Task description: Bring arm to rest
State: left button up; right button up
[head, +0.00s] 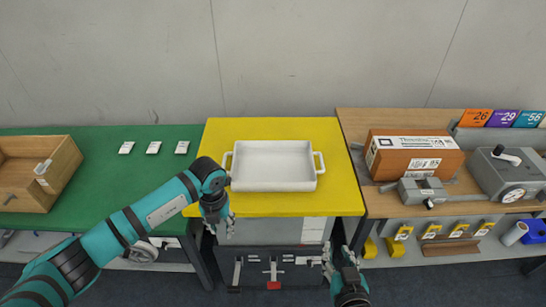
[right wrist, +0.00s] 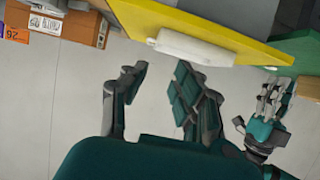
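My left arm reaches in from the left over the green table. Its gripper (head: 218,226) hangs down at the front left corner of the yellow table (head: 215,135), and I cannot tell if it holds anything. My left gripper also shows in the right wrist view (right wrist: 272,100), at the right edge. My right gripper (head: 340,257) is low in front of the yellow table's right front corner.
A white tray (head: 273,183) with two handles stands on the yellow table. The green table (head: 100,175) holds an open wooden box (head: 20,203) and small white cards. The wooden table (head: 385,120) holds a brown labelled box (head: 412,157) and grey devices. Floor is visible in front.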

pick_arm(q)
jog(key=shift+s, duration=0.1)
